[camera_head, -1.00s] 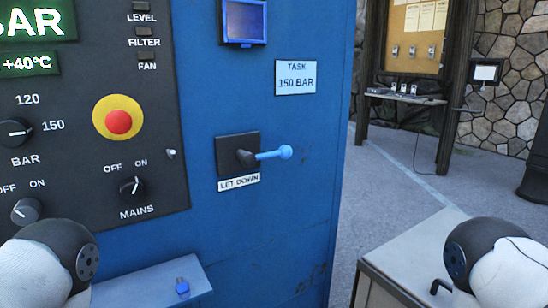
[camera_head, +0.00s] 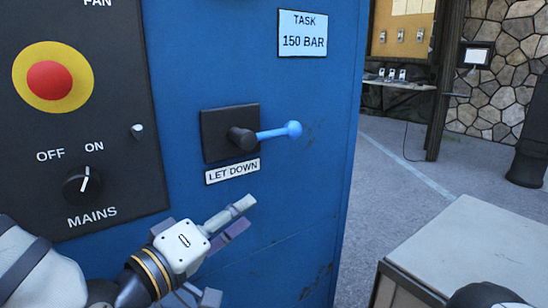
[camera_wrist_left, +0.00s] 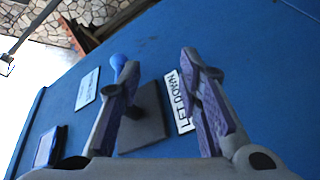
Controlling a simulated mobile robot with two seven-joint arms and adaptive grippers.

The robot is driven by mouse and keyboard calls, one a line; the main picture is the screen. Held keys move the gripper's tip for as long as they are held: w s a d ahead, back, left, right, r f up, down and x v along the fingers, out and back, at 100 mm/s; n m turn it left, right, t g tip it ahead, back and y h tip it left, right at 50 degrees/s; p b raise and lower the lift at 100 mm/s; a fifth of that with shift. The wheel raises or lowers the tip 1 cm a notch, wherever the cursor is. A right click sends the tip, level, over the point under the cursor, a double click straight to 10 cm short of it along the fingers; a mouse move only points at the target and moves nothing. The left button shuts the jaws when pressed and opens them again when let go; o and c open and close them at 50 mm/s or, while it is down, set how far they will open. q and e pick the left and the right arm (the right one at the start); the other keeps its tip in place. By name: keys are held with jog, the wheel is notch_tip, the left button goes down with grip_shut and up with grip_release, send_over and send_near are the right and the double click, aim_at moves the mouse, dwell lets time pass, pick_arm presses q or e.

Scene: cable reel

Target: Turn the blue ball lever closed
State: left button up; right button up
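The blue ball lever (camera_head: 278,132) sticks out to the right, nearly level and slightly raised at its ball end, from a dark hub on a black square plate (camera_head: 215,118). The LET DOWN label (camera_head: 232,171) sits under the plate. My left gripper (camera_head: 242,215) is below the label, open and empty, its fingers pointing up and right, apart from the lever. In the left wrist view its open fingers (camera_wrist_left: 158,65) frame the plate and label, and the blue ball (camera_wrist_left: 117,62) shows beside one fingertip, partly hidden.
The blue cabinet (camera_head: 290,220) carries the black control panel (camera_head: 115,170) with a red emergency button (camera_head: 50,80) and MAINS knob (camera_head: 82,186) left of the lever. A pale bench top (camera_head: 465,245) stands at lower right. Space right of the lever is free.

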pick_arm(q)
jog(key=t+h, duration=0.2)
send_near(275, 131)
jog(key=shift+y, duration=0.3)
jog(key=x, duration=0.9)
jog(key=shift+w+d+f, duration=0.2)
jog(key=shift+w+d, duration=0.05)
jog(key=shift+d, duration=0.15)
jog(key=shift+c, duration=0.4)
grip_shut()
